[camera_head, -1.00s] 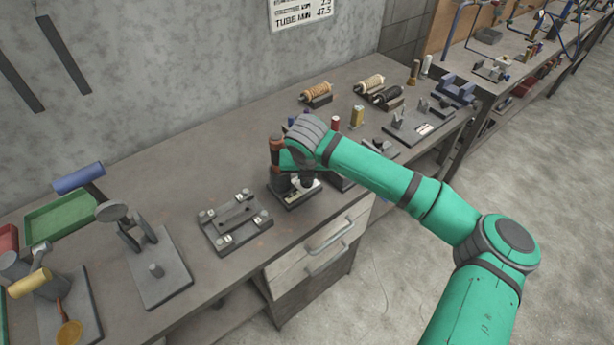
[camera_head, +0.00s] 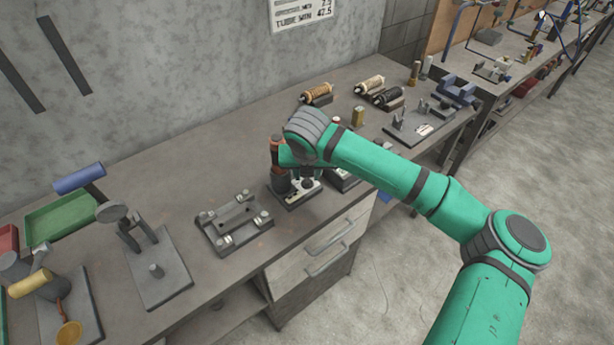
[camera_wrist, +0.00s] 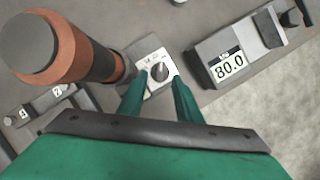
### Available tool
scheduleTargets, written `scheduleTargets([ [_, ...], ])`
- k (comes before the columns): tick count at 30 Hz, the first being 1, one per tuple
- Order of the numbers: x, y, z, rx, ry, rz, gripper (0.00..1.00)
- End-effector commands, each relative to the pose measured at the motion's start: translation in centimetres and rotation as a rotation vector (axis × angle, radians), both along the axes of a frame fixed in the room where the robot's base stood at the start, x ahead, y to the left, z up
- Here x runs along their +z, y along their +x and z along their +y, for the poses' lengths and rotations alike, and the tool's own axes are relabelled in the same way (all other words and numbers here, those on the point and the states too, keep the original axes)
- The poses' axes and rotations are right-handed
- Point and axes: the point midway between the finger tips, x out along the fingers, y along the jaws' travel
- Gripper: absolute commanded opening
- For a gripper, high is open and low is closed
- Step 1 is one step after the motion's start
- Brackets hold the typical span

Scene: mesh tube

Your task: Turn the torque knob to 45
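The dark round torque knob (camera_wrist: 160,71) sits on a white dial plate (camera_wrist: 147,50) in the wrist view, its scale too small to read. My gripper (camera_wrist: 160,78) has its two green fingers apart, one on each side of the knob, with small gaps showing; I see no clear contact. A tool with an orange-brown and dark grip (camera_wrist: 65,50) rises just left of the plate. In the head view this unit's base (camera_head: 297,197) stands near the bench's front edge, and my gripper (camera_head: 303,172) is over it, partly hidden by my wrist.
A flat grey fixture (camera_head: 234,222) lies left of the unit. Wire spools (camera_head: 317,93) stand farther back. The bench between fixture and wall is clear.

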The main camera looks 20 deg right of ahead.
Motion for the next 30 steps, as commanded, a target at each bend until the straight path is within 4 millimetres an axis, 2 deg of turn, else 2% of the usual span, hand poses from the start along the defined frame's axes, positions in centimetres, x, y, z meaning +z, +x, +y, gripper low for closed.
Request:
scheduleTargets([
  [1, 1.1, -0.3, 0.1, 0.001, -0.001, -0.003, 0.31],
  [6, 4.0, -1.5, 0.4, 0.000, -0.002, -0.004, 0.31],
  [12, 6.4, -2.4, 0.7, -0.001, 0.000, -0.002, 0.31],
  [18, 7.2, -2.8, 0.9, -0.001, 0.000, -0.001, 0.31],
  [26, 7.2, -2.8, 0.9, -0.001, 0.001, -0.001, 0.31],
  [29, 6.9, -2.8, 1.9, 0.015, 0.024, 0.000, 0.31],
  [30, 6.7, -2.8, 2.8, 0.031, 0.047, 0.000, 0.31],
])
